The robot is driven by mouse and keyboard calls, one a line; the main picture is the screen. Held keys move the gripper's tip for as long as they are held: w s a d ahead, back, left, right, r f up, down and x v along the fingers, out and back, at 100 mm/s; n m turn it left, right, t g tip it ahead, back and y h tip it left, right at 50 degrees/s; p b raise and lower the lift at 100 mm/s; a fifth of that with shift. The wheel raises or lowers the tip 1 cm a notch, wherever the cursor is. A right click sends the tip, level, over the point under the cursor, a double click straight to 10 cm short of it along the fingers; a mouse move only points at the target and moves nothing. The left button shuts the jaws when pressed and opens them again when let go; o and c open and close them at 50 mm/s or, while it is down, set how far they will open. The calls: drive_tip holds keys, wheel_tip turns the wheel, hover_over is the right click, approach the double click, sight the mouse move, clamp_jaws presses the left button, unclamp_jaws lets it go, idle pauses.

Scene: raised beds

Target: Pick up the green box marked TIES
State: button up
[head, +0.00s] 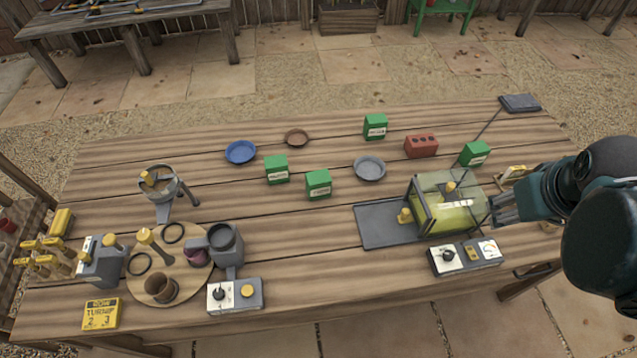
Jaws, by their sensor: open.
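Several small green boxes with white labels stand on the wooden table: one at the back (375,127), one left of centre (277,170), one near the centre (318,184) and one at the right (474,153). The label print is too small to read, so I cannot tell which one is marked TIES. My gripper (497,208) is open at the right, close to the right end of a clear-walled chamber. No box is between its fingers. The right green box is beyond the gripper, towards the back of the table.
The clear chamber (447,210) with yellow-green contents stands beside a dark tray (375,226). A control panel (463,256) is in front. A red brick (421,146), grey dish (369,168) and blue dish (240,152) surround the boxes. The table's centre front is clear.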

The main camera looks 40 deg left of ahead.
drive_tip(key=w+a+f+n+g+p, duration=0.1)
drive_tip(key=w+a+n, duration=0.15)
drive_tip(key=a, duration=0.45)
drive_tip(key=w+a+n+p, duration=0.1)
drive_tip(key=a+n, duration=0.3)
drive_tip(key=a, duration=0.2)
drive_tip(key=n+h+p, duration=0.3)
drive_tip(key=n+p, duration=0.2)
drive_tip(key=n, duration=0.9)
hover_over(315, 178)
drive_tip(key=s, duration=0.1)
drive_tip(key=shift+g, duration=0.4)
drive_tip(key=f, duration=0.9)
drive_tip(key=a+f, duration=0.1)
drive_tip(key=f, duration=0.4)
drive_tip(key=shift+s, duration=0.2)
drive_tip(key=shift+s+a+f, duration=0.1)
drive_tip(key=shift+s, duration=0.05)
drive_tip(key=shift+x, duration=1.35)
